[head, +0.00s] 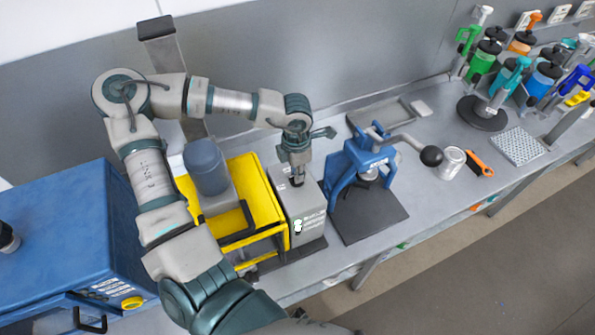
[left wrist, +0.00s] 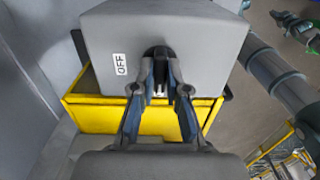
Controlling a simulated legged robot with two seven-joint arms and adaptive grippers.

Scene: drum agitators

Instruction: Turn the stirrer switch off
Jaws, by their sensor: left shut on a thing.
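The grey stirrer control box (head: 309,219) stands on the bench, right of the yellow frame. In the left wrist view the box (left wrist: 200,35) fills the top, with a white OFF label (left wrist: 121,64) left of a black switch (left wrist: 157,53). My left gripper (head: 297,181) reaches down onto the top of the box. In the left wrist view its fingers (left wrist: 160,75) are closed in on the switch, one on each side. The switch's lower part is partly hidden between them, and its exact setting is hard to tell. My right gripper is out of view.
The yellow frame (head: 262,192) with a motor (head: 207,167) stands close left of the box. A blue press (head: 362,165) with a ball-ended lever stands close right. A blue cabinet (head: 60,235) is at far left; bottles (head: 482,62) crowd the far right.

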